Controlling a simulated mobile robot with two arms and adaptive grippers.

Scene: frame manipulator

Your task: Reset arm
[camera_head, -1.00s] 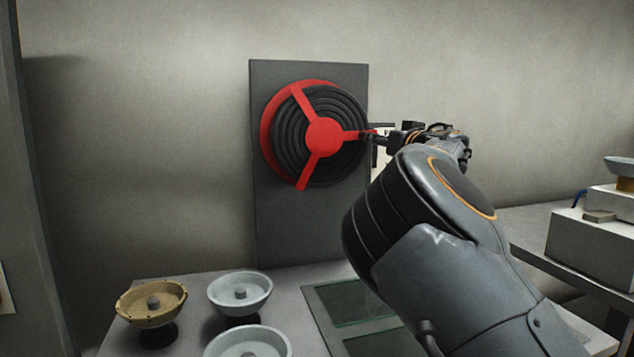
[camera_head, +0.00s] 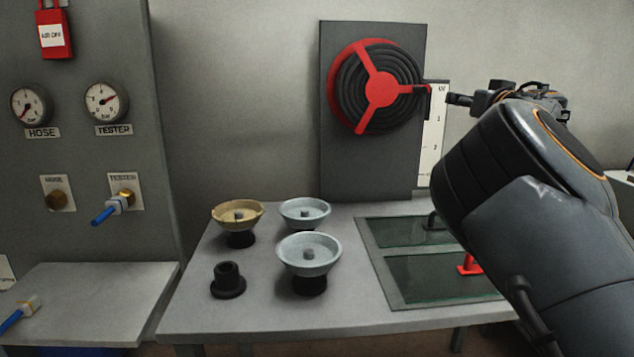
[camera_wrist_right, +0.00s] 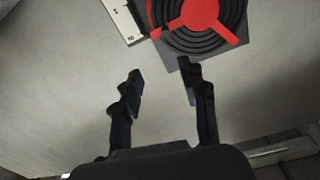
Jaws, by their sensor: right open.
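My right arm comes in from the right in the head view, and its gripper (camera_head: 460,99) is raised near the wall, just right of the red and black hose reel (camera_head: 379,88). In the right wrist view the two dark fingers of this gripper (camera_wrist_right: 160,75) stand apart with nothing between them. The hose reel (camera_wrist_right: 197,12) lies beyond the fingertips in that view, and a gap of wall shows between them. The gripper appears clear of the reel's red handle (camera_head: 428,88). My left gripper is not in view.
A table (camera_head: 220,312) below holds a gold bowl (camera_head: 238,214), two pale bowls, a black stand (camera_head: 227,281) and a glass-topped panel (camera_head: 405,273). A white scale (camera_head: 433,135) is beside the reel. A gauge panel (camera_head: 85,150) stands at left.

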